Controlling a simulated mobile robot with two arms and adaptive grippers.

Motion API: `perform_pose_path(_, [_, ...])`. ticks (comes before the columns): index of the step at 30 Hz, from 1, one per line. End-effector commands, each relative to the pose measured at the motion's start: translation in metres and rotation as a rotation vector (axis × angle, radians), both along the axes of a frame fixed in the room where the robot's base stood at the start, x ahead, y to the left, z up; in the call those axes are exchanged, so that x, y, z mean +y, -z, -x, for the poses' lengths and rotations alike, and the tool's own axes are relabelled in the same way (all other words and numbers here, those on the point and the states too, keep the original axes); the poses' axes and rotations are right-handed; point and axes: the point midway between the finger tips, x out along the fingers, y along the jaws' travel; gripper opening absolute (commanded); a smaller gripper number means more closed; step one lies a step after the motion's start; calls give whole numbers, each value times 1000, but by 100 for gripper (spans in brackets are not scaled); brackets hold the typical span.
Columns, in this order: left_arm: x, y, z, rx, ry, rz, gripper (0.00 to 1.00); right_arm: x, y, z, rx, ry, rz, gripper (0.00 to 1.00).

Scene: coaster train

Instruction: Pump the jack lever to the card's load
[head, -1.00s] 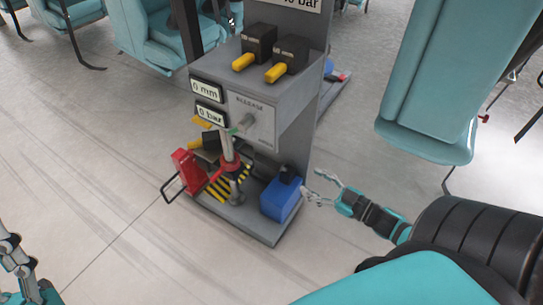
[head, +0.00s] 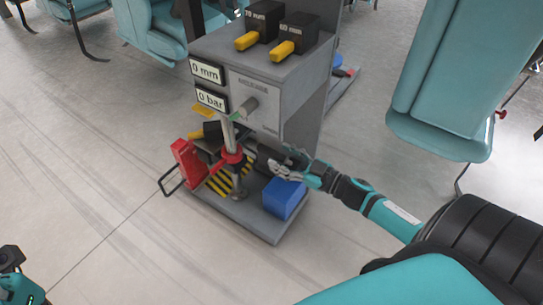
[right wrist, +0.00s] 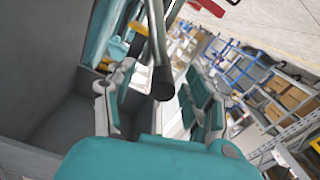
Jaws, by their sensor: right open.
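The grey jack stand (head: 306,80) has displays reading 0 mm (head: 206,71) and 0 bar (head: 211,99). A grey post with a red collar (head: 232,156) stands on the base. My right gripper (head: 284,163) is at the stand's lower right, above the blue box (head: 284,197). In the right wrist view its fingers are apart, with a dark-ended rod (right wrist: 162,84), apparently the jack lever, between them. I cannot tell whether they touch it. My left arm's end (head: 12,262) is partly cut off at lower left.
Two black blocks with yellow handles, one labelled 10 mm (head: 262,20), sit on top of the stand. A red piece with a black wire loop (head: 188,163) is at the left of the base. Teal seats (head: 440,90) stand around. The floor at left is clear.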

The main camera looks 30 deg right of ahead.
Motion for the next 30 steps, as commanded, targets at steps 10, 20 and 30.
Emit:
perform_pose_path(10, [-1, -6, -1, -43, -2, -5, 36, 15, 1, -37, 0, 0, 0, 53])
perform_pose_path(20, [-2, -7, -2, -45, -3, -5, 36, 16, 0, -38, 1, 1, 0, 49])
perform_pose_path(30, [-2, -7, -2, -45, -2, -5, 36, 15, 0, -38, 1, 2, 1, 4])
